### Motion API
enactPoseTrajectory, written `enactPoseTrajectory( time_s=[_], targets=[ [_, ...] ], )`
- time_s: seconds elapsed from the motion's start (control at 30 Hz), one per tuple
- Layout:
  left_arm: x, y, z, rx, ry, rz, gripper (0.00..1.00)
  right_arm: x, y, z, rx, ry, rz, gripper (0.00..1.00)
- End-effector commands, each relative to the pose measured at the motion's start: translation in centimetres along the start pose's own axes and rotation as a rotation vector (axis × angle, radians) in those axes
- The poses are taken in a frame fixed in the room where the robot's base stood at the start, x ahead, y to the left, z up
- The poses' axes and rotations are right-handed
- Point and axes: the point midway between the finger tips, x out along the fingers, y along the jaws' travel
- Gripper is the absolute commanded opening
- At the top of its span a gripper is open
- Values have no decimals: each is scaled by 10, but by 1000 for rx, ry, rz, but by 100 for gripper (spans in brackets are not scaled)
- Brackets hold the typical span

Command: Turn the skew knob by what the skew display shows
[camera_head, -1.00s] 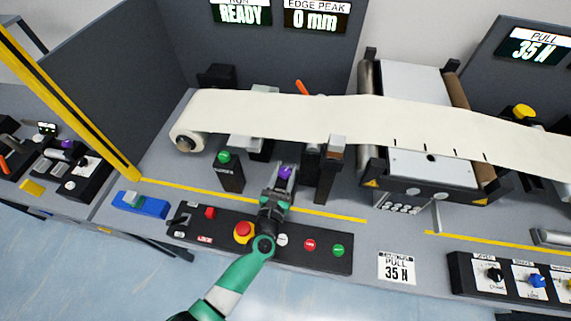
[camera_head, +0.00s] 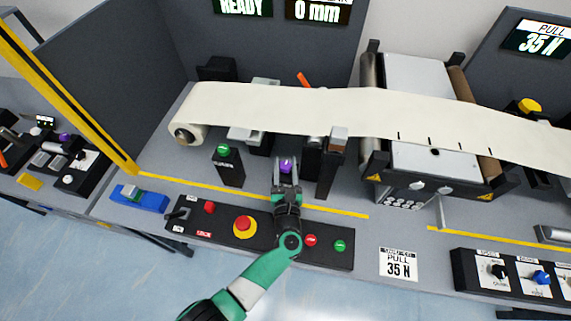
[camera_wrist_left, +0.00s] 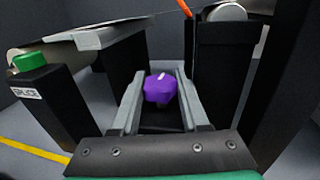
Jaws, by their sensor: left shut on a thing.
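A purple knob (camera_head: 286,166) stands on a dark post under the white web, and I read no label on it. In the left wrist view the purple knob (camera_wrist_left: 159,89) has a pale mark on top, tilted slightly to the right. My left gripper (camera_head: 287,176) is shut on the knob, with a finger (camera_wrist_left: 190,95) on each side of it. No display labelled skew is readable. My right gripper is not in view.
A green-topped splice post (camera_head: 229,168) stands left of the knob, and a dark post (camera_head: 328,175) stands close on its right. The white web (camera_head: 290,108) passes behind. My left arm reaches over the front button panel (camera_head: 190,224) with its red emergency button (camera_head: 245,227).

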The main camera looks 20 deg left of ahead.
Motion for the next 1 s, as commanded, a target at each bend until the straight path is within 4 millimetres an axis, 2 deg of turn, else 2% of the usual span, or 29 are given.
enactPoseTrajectory(
  time_s=[0.03, 0.2, 0.47, 0.57, 0.67, 1.0],
  targets=[
    [0, 0, 2, -1, -3, 0, 46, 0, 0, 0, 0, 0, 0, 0],
    [0, 0, 1, 0, -2, 0, 74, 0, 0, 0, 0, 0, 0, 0],
    [0, 0, 1, 0, -1, -1, 74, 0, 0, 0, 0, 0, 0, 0],
    [-6, 0, 1, 1, 0, -2, 74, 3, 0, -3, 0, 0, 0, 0],
    [-22, -1, 3, 2, -1, -3, 74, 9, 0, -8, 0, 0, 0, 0],
    [-98, -1, 2, 1, -1, -5, 74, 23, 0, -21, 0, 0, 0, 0]
  ],
)
